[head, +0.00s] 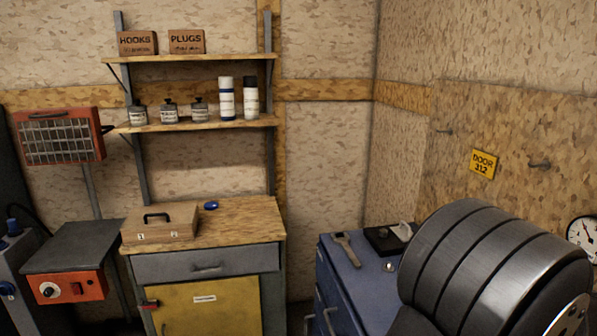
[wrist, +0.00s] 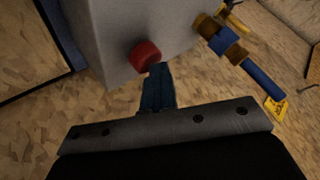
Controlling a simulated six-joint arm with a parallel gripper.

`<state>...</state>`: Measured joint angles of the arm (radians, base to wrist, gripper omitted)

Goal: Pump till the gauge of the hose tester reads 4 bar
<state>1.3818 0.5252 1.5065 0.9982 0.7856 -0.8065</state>
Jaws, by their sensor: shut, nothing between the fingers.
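In the wrist view my gripper (wrist: 158,72) is shut and empty, with its dark blue fingers pointing at a grey box (wrist: 115,35). A round red knob or button (wrist: 145,55) stands out from the box, right by the fingertips; I cannot tell whether they touch it. A brass fitting (wrist: 210,30) with a blue sleeve or hose end (wrist: 262,80) is at the upper right. In the head view a white round dial (head: 583,236) is partly cut off at the right edge; its reading is too small to tell. My gripper does not show clearly there.
A blue cabinet (head: 340,282) holds a wrench-like tool (head: 347,249) and a dark block (head: 383,240). A wooden-topped bench (head: 245,222) carries a wooden case (head: 160,222). Shelves with bottles and a red heater (head: 58,136) are at left.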

